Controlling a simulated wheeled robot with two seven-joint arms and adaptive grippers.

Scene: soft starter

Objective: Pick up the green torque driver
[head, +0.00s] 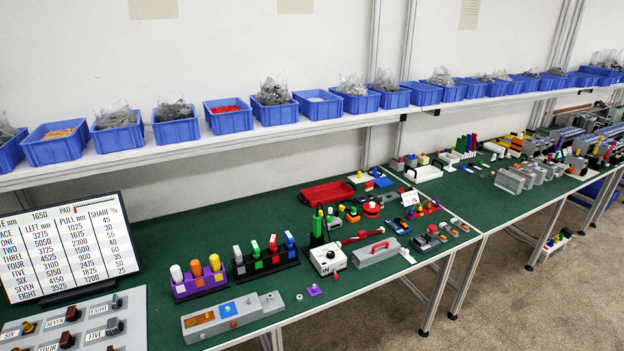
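A black rack (265,265) stands on the green-topped bench, left of the white box marked IN. Several upright handled tools stand in it, coloured grey-white, green, red and blue. The green one (256,249), which looks like the green torque driver, is between the grey-white one (238,254) and the red one (273,242). Its lower part is hidden by the rack. Another tall green object (318,226) stands behind the white box; I cannot tell what it is. Neither of my grippers is in view.
A purple rack (200,287) with white and orange tools stands left of the black rack. A grey block (232,316) lies in front, and the white box (328,260) is to the right. A shelf of blue bins (230,122) runs above. Bare bench top (160,235) shows behind the racks.

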